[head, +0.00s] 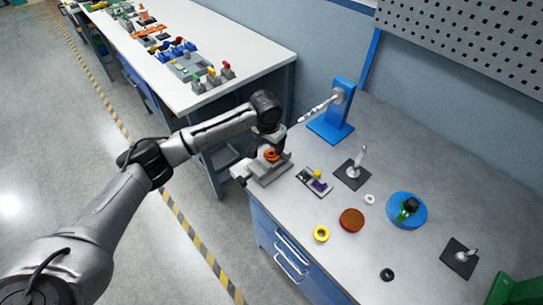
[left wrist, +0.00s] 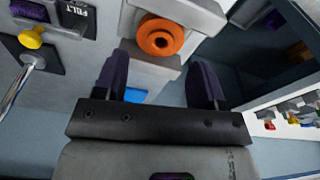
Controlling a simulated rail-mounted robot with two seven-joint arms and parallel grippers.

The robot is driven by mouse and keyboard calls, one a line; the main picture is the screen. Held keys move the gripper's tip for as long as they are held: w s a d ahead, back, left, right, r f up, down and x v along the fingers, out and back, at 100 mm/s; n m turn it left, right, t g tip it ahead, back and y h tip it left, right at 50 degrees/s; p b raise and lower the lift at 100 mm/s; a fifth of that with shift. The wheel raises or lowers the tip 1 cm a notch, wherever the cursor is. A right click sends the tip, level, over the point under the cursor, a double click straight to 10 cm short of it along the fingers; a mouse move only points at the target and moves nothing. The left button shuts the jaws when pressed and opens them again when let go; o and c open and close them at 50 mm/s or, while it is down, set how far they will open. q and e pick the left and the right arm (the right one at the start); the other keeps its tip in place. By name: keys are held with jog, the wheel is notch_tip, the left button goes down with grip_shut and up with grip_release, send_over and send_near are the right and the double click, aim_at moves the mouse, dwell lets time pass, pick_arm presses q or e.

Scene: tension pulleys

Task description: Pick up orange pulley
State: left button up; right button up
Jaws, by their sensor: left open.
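The orange pulley (head: 271,155) sits on a grey block (head: 266,172) at the near left corner of the right-hand workbench. In the left wrist view the orange pulley (left wrist: 160,37) is a ring with a dark centre hole, lying against the pale grey block. My left gripper (head: 269,138) is just above the orange pulley in the head view. In the left wrist view its two dark fingers (left wrist: 157,80) are spread apart, with nothing between them. The pulley lies beyond the fingertips, roughly centred between them. My right gripper is in neither view.
A tray with a yellow knob and purple part (head: 316,182) is beside the block. A blue stand (head: 335,118) rises behind. A yellow ring (head: 321,233), a red-brown disc (head: 351,221) and a blue disc (head: 407,222) lie to the right. Another loaded bench (head: 240,60) is behind left.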

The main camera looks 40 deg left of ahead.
aim_at(271, 153)
pick_arm(q)
jog(key=shift+w+f+b, duration=0.2)
jog(key=shift+f+b, duration=0.15)
jog(key=shift+f, duration=2.3)
jog(key=shift+c, duration=0.4)
jog(key=c, duration=0.5)
jog(key=shift+r, duration=0.15)
